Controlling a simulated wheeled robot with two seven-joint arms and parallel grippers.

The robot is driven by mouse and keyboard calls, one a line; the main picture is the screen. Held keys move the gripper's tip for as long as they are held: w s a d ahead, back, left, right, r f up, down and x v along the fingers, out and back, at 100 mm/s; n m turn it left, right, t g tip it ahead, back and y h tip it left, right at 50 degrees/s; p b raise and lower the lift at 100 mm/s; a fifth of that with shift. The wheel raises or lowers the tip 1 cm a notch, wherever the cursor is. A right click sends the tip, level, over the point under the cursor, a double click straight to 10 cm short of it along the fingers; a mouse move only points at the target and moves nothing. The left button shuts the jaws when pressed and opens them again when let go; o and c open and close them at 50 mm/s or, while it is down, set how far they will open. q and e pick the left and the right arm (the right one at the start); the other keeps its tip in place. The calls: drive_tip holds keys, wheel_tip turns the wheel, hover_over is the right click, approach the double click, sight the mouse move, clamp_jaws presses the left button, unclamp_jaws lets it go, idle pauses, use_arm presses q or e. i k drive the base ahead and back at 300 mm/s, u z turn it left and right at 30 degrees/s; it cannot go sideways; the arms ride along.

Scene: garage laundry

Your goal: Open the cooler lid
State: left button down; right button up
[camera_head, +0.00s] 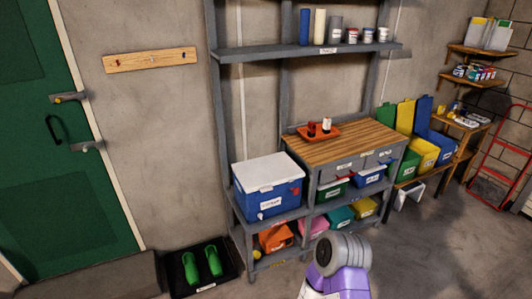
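The cooler (268,196) is a blue box with a white front label and a red spot on its front. It stands on the left part of a grey metal shelf unit, left of a wooden worktop. Its white lid (265,171) lies flat on top and looks closed. A purple and grey link of one of my arms shows at the bottom, in front of and below the cooler, apart from it. No gripper fingers are in view.
A red tray (318,133) with small jars sits on the wooden worktop (345,145). An upper shelf (310,51) with bottles and cans is above. Coloured bins (340,217) fill the lower shelf. A black boot tray (202,269) with green shoes lies on the floor at left.

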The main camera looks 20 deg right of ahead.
sight(261, 174)
drive_tip(key=z, duration=0.75)
drive_tip(key=i, duration=0.65)
drive_tip(key=z, duration=0.9)
drive_tip(key=i, duration=1.15)
drive_tip(key=u, duration=0.25)
